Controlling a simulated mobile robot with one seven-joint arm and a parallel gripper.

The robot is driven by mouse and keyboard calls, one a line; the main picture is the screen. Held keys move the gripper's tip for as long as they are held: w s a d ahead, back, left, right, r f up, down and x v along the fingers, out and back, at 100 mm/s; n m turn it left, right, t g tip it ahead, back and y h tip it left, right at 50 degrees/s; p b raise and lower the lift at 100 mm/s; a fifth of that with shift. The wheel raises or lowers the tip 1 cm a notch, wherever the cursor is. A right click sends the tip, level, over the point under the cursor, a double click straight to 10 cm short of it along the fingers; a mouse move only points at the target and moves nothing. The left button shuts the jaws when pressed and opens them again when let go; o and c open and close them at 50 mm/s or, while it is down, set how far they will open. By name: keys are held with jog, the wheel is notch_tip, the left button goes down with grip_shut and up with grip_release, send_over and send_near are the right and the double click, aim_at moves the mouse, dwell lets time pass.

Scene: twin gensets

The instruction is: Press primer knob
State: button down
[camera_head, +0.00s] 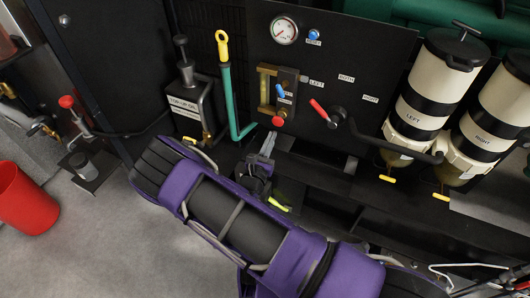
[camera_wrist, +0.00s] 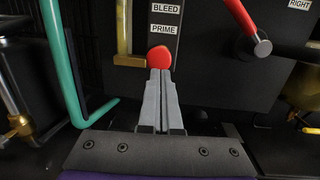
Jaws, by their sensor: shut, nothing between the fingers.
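The red primer knob (camera_wrist: 159,54) is right below the "PRIME" label on the black panel in the wrist view. In the head view the red knob (camera_head: 277,121) sits low on a small plate below a blue lever. My gripper (camera_wrist: 160,71) is shut and empty, its two grey fingers together and pointing at the knob. The fingertips overlap the knob's lower edge in the wrist view; whether they touch it I cannot tell. In the head view my gripper (camera_head: 268,141) is just below the knob and a little to its left.
A green pipe (camera_wrist: 65,70) stands left of my fingers. A red-handled lever (camera_head: 320,109) is to the right of the knob. A gauge (camera_head: 284,30) is above. Two filter canisters (camera_head: 432,85), marked left and right, stand at the right. A red bin (camera_head: 27,197) is on the floor.

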aim_at(278, 124)
jog(key=shift+x, duration=1.95)
jog(key=shift+b+x, duration=0.3)
jog(key=shift+x, duration=0.85)
jog(key=shift+w+d, duration=0.1)
jog(key=shift+d, duration=0.05)
